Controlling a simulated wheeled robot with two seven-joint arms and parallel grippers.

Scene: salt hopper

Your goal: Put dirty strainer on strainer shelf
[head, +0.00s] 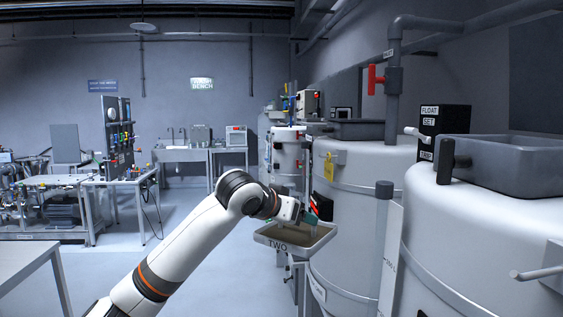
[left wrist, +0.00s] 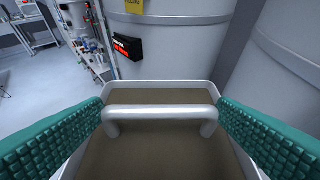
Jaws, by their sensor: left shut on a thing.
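The strainer (head: 277,246), a shallow grey tray marked "TWO", is held roughly level in front of the white tanks in the head view. Its inside is brown. In the left wrist view the strainer (left wrist: 200,87) has a pale bar handle (left wrist: 160,112) across it. My left gripper (head: 312,221) is shut on the handle, with its green ribbed fingers at the two ends of the bar. My right gripper is not in view. I cannot identify the strainer shelf.
White tanks (head: 355,220) stand close on the right, with a grey basin (head: 515,165) on top of the nearest. A red-lit display (left wrist: 128,47) is on one tank beyond the strainer. A bench (head: 120,180) stands left, and the floor (head: 215,275) between is clear.

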